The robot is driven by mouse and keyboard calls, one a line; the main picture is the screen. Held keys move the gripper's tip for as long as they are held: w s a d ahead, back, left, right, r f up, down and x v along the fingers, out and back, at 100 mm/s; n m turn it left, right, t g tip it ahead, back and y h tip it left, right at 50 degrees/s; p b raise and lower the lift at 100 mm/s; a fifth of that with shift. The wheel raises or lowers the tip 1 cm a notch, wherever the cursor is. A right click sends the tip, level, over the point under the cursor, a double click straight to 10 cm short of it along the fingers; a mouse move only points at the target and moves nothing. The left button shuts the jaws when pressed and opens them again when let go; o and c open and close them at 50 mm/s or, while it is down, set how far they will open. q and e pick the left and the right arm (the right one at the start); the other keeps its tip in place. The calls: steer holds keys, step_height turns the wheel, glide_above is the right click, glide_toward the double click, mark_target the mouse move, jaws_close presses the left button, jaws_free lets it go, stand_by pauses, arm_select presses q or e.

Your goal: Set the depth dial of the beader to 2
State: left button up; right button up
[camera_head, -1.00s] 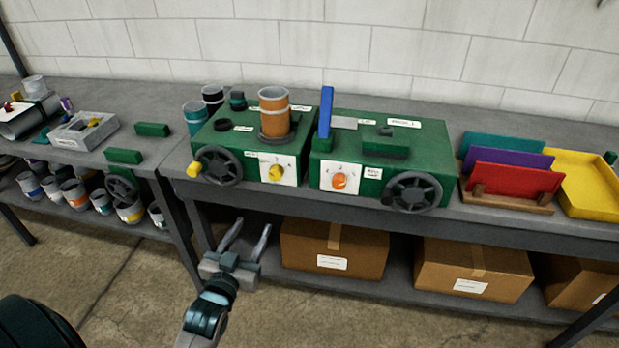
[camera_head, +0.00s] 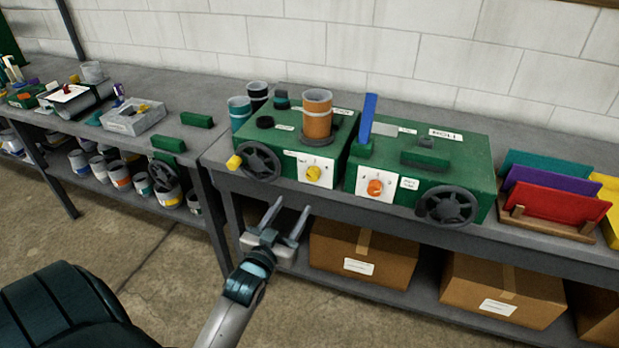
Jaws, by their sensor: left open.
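Two green machines stand side by side on the grey bench. The left machine (camera_head: 301,147) has a yellow dial (camera_head: 313,173) on a white plate and an orange cylinder (camera_head: 317,116) on top. The right machine (camera_head: 478,165) has an orange dial (camera_head: 375,187) on a white plate and a blue upright bar (camera_head: 368,118). The labels are too small to tell which is the beader, and the dial marks cannot be read. My left gripper (camera_head: 288,206) is open and empty, in front of and below the left machine, just below and left of the yellow dial. My right gripper is out of view.
The left machine has a black handwheel (camera_head: 259,162) with a yellow handle; the right one has a handwheel (camera_head: 447,206) too. Cardboard boxes (camera_head: 360,254) sit on the lower shelf. Coloured panels (camera_head: 556,191) stand at right. Open floor lies at lower left.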

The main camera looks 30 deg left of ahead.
mark_target(311, 177)
arm_select(q)
steer(key=p+x, duration=0.3)
steer(key=x, duration=0.8)
steer(key=shift+w+a+r, duration=0.1)
steer(key=shift+w, duration=0.2)
steer(key=shift+x, duration=0.8)
steer(key=c, duration=1.1)
